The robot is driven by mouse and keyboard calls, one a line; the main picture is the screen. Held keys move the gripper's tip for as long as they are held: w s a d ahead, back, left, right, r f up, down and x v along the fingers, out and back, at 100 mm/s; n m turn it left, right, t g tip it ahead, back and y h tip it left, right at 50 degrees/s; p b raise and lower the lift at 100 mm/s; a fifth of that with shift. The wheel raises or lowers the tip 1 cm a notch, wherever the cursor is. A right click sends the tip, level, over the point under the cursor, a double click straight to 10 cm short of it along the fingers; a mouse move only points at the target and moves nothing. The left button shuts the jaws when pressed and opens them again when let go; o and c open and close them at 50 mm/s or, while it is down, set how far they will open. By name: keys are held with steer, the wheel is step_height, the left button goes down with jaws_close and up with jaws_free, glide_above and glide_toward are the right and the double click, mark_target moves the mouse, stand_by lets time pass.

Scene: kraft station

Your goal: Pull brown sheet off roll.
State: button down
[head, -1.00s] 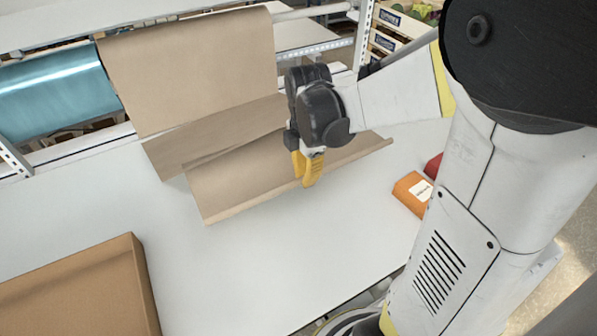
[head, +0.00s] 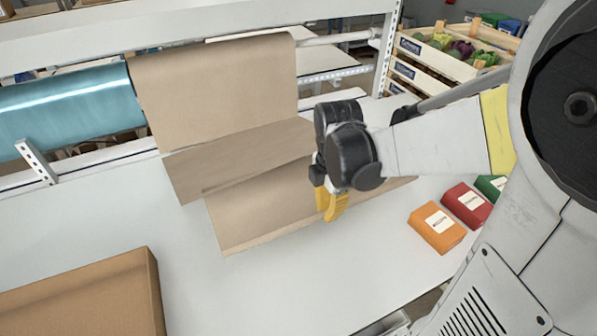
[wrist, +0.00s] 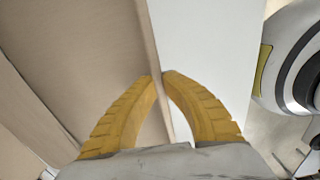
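The brown sheet (head: 215,92) hangs from its roll at the back of the table and bends in a crease. Its lower part (head: 265,205) lies over the white tabletop toward the front. My gripper (head: 330,212) is at the sheet's front edge, right of its middle. In the wrist view the yellow fingertips (wrist: 160,75) nearly meet, with the edge of the brown sheet (wrist: 80,50) running between them. The gripper looks shut on that edge. My gripper and arm hide part of the sheet's right side.
A teal roll (head: 70,110) is left of the brown one. A cardboard box (head: 85,300) stands at the front left. Orange (head: 437,228), red (head: 467,205) and green (head: 491,187) packets lie right of my gripper. The tabletop (head: 260,290) in front of the sheet is clear.

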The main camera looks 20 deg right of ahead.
steer(key=shift+s+r+p, duration=0.15)
steer(key=shift+s+p, duration=0.35)
steer(key=shift+s, duration=1.75)
steer(key=shift+s+r+p, duration=0.2)
steer(key=shift+s+p, duration=0.6)
steer(key=shift+s, duration=1.6)
steer(key=shift+s+r+p, duration=0.2)
steer(key=shift+s+p, duration=0.8)
steer(key=shift+s, duration=1.5)
steer(key=shift+r, duration=0.1)
steer(key=r+p, duration=0.1)
steer(key=s+r+p, duration=0.1)
steer(key=r+p, duration=0.1)
steer(key=s+r+p, duration=0.1)
steer(key=r+p, duration=0.1)
steer(key=shift+f, duration=0.1)
